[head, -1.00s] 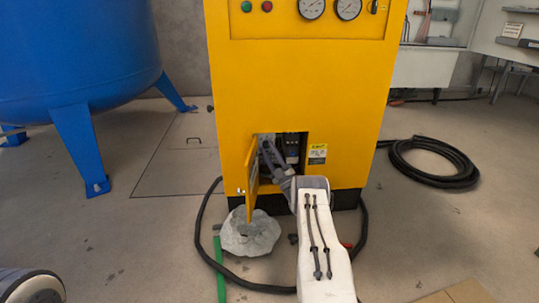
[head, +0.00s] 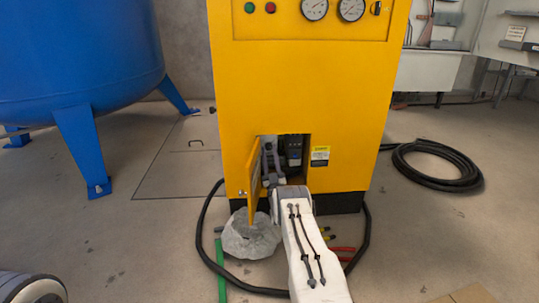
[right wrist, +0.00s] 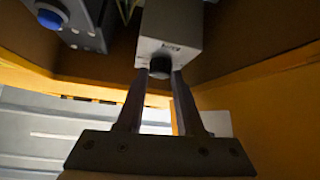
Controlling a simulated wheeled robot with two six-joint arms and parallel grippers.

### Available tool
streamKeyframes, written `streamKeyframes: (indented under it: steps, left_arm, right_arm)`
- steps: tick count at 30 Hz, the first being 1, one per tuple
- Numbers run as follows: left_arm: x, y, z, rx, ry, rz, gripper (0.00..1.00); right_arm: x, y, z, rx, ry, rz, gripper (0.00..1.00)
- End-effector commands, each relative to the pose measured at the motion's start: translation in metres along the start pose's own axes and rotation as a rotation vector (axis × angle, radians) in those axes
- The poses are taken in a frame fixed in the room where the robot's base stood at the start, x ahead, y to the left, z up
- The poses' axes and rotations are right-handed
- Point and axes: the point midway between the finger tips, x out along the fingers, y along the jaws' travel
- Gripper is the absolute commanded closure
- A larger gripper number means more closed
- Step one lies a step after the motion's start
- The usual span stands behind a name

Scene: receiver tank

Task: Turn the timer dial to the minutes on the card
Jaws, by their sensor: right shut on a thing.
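The yellow cabinet (head: 300,95) has a low opening with its small door (head: 253,180) swung out to the left. My right gripper (head: 268,150) reaches up into this opening. In the right wrist view, its two fingers (right wrist: 158,78) are closed on a small black round knob, apparently the timer dial (right wrist: 160,67), on the end of a grey box (right wrist: 170,30). Any dial marks are hidden or too small to read. My left gripper is out of view.
A dark device with a blue button (right wrist: 50,18) is beside the grey box. A crumpled grey bag (head: 250,235), a green bar (head: 221,270) and a black hose (head: 205,225) lie on the floor. A blue tank (head: 75,75) stands left. Red-handled tools lie right of my arm.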

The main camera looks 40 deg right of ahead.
Motion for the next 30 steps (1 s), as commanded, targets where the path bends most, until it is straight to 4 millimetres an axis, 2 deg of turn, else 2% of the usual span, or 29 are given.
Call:
streamKeyframes:
  steps: [8, 9, 10, 11, 24, 30]
  left_arm:
    - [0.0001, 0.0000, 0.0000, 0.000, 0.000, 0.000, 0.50]
    - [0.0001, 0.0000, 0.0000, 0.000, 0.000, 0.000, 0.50]
    - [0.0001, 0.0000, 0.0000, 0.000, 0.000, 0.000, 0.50]
    - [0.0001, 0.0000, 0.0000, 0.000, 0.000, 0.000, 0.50]
    - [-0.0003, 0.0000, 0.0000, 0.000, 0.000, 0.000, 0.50]
    - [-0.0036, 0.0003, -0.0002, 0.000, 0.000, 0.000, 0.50]
  right_arm:
    - [-0.0005, -0.0008, 0.0016, 0.001, -0.007, -0.002, 1.00]
    - [-0.0005, -0.0008, 0.0017, 0.001, -0.007, -0.002, 0.49]
    - [-0.0004, -0.0008, 0.0015, 0.001, -0.006, -0.002, 0.37]
    - [-0.0004, -0.0008, 0.0014, 0.001, -0.006, -0.002, 0.34]
    - [0.0006, -0.0030, -0.0004, -0.003, 0.000, -0.014, 0.34]
    - [0.0012, 0.0011, -0.0007, -0.088, 0.005, -0.100, 0.34]
